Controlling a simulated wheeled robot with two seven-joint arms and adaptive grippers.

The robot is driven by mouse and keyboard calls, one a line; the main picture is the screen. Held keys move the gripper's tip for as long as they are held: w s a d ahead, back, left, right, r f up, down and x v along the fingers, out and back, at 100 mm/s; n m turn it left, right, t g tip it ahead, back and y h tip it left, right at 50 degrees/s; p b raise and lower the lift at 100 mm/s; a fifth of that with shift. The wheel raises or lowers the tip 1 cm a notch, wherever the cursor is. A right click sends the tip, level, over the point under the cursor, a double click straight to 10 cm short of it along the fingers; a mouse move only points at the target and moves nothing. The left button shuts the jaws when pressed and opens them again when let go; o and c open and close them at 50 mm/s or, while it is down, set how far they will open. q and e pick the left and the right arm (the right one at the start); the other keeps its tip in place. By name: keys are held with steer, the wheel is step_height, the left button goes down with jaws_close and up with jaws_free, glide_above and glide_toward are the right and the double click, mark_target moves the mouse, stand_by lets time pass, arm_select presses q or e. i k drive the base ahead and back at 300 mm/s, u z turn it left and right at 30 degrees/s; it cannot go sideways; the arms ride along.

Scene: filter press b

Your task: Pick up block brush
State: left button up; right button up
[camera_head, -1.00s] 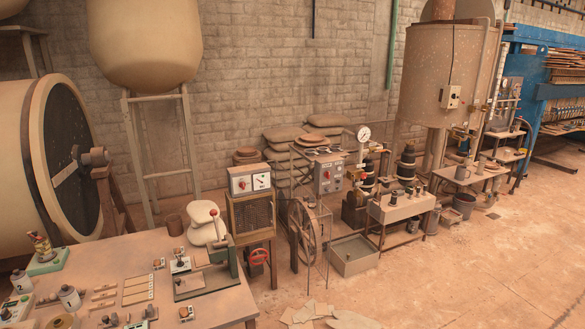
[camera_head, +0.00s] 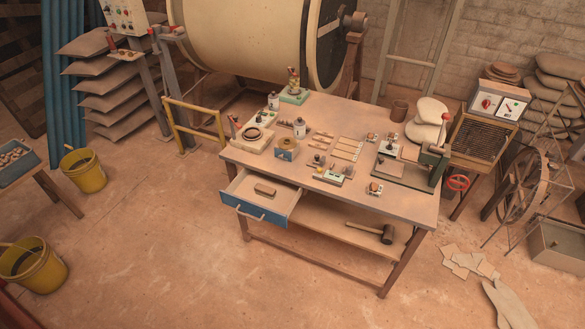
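A small brown block (camera_head: 265,190), which looks like the block brush, lies in the open drawer (camera_head: 284,205) under the left part of the workbench. The drawer has a blue front with a handle and is pulled out toward the viewer. Bristles on the block are too small to make out. Neither of my grippers is in the head view.
The workbench (camera_head: 400,206) holds bottles, small instruments, wooden strips and a green press (camera_head: 437,155). A mallet (camera_head: 372,231) lies on its lower shelf. Yellow buckets (camera_head: 84,170) stand to the left. The floor before the bench is clear; broken tiles (camera_head: 462,262) lie to the right.

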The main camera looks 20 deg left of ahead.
mark_target(262, 190)
steer(key=u, duration=1.3)
